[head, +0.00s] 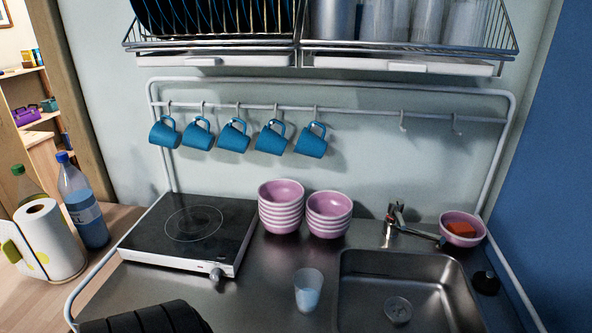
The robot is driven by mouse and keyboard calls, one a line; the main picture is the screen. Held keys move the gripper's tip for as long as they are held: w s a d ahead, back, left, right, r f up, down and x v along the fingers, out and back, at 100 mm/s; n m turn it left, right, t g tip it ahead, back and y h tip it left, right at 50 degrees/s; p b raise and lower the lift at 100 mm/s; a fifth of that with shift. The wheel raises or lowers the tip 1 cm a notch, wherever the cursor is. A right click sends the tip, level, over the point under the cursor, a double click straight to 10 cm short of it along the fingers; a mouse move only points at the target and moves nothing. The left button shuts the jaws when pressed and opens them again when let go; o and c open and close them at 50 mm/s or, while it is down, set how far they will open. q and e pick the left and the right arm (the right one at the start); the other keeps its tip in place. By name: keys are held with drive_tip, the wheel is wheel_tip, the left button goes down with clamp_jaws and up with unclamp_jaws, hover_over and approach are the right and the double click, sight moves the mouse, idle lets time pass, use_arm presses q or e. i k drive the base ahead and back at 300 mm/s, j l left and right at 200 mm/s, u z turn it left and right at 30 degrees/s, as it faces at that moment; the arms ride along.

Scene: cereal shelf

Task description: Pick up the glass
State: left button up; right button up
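A clear, slightly bluish glass (308,291) stands upright on the steel counter (262,268), just left of the sink. Nothing touches it. More glasses (428,20) stand in the wire rack at the top right, cut off by the upper picture edge.
Two stacks of pink bowls (281,207) stand behind the glass. A hot plate (191,230) is to the left, the sink (410,290) and faucet (394,218) to the right. Blue mugs (235,136) hang above. A paper roll (48,240) and bottles (84,205) are far left.

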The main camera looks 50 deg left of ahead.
sight(308, 282)
drive_tip(key=k+u, duration=0.15)
drive_tip(key=u, duration=1.35)
